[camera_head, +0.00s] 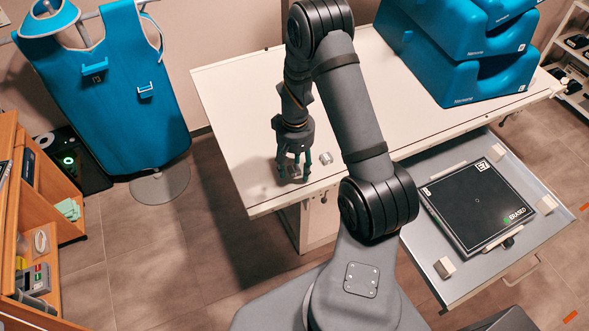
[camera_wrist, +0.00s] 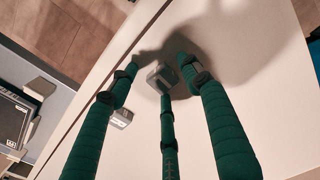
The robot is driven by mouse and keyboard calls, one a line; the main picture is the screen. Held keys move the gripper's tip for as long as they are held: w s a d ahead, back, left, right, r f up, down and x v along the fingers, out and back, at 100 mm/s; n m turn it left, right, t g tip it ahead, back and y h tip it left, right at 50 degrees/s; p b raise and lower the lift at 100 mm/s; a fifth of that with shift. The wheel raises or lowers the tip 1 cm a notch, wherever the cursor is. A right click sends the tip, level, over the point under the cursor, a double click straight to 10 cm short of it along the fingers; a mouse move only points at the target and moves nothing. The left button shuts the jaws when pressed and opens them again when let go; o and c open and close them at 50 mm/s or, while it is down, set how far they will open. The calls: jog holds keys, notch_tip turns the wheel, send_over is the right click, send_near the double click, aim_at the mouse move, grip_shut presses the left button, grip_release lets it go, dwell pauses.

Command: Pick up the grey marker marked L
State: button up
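A small grey marker (camera_wrist: 160,77) lies on the white table between my fingertips in the wrist view. Its letter is not readable. In the head view the same marker (camera_head: 295,172) is partly hidden by my fingers. My gripper (camera_head: 293,172) points down at the table's near left part, and its three green fingers stand apart around this marker. In the wrist view my gripper (camera_wrist: 160,75) shows gaps to the left and right of the marker. A second grey marker (camera_head: 326,158) lies just to the right; in the wrist view this one (camera_wrist: 121,117) shows a pale letter, too small to read surely.
The white table (camera_head: 235,95) is mostly clear. Blue stacked supports (camera_head: 465,75) stand at its back right. An open drawer (camera_head: 425,262) at the right holds a black panel (camera_head: 480,207). A blue apron (camera_head: 120,95) hangs at the left, beside wooden shelves (camera_head: 45,205).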

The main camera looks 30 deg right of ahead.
jog(key=shift+c, duration=1.2)
grip_shut()
jog(key=shift+w+r, duration=0.1)
jog(key=shift+r, duration=0.05)
